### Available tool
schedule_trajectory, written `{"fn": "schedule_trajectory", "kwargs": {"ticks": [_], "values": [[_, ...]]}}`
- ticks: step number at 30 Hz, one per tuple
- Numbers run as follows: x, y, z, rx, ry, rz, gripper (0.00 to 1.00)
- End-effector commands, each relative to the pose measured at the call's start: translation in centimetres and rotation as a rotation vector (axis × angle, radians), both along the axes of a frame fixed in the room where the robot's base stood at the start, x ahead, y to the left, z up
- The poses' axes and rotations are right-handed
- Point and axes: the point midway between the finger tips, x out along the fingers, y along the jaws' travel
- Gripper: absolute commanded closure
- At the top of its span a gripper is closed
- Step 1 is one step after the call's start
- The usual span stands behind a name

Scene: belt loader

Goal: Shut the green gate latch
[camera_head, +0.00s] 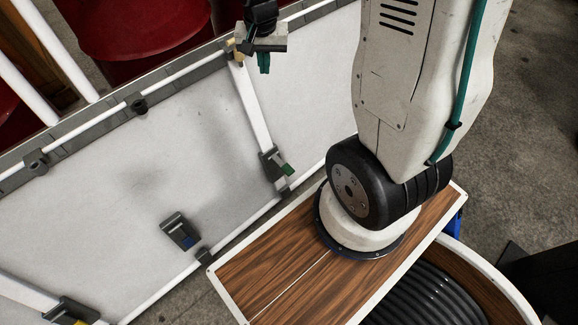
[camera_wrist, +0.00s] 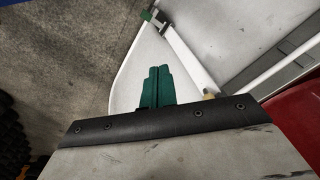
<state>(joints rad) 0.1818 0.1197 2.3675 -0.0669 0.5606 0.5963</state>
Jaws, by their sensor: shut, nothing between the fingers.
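The green gate latch (camera_head: 287,169) is a small green handle on a grey bracket (camera_head: 270,163), low on a white post of the panel fence. The handle sticks out to the right of the bracket. A small green piece, likely the same latch (camera_wrist: 146,15), shows at the top of the wrist view. My gripper (camera_head: 263,66) has dark green fingers, pressed together and empty. It is near the fence's top rail, at the upper end of that post, well apart from the latch. The fingers (camera_wrist: 157,88) also show in the wrist view.
Pale panels (camera_head: 150,175) with grey top rails run across the view. Red drums (camera_head: 130,22) stand behind the fence. Grey floor (camera_head: 530,140) is open at the right.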

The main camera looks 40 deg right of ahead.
Motion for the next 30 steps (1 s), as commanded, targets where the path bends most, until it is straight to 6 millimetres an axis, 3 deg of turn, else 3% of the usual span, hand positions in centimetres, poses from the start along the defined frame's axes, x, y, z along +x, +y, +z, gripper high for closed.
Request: {"fn": "schedule_trajectory", "kwargs": {"ticks": [1,9,14,18,21,24,30], "values": [[0.8,-0.8,-2.7,0.006,0.012,-0.052,1.0],[3.2,-4.4,-15.9,0.035,0.009,-0.332,1.0],[2.5,-5.9,-24.5,0.059,0.007,-0.5,1.0],[0.8,-6.6,-31.4,0.082,0.003,-0.633,1.0],[-0.6,-6.7,-35.1,0.096,0.002,-0.71,1.0],[-1.7,-6.7,-37.7,0.106,-0.001,-0.766,1.0],[-2.6,-6.6,-39.7,0.115,-0.006,-0.81,1.0]]}}
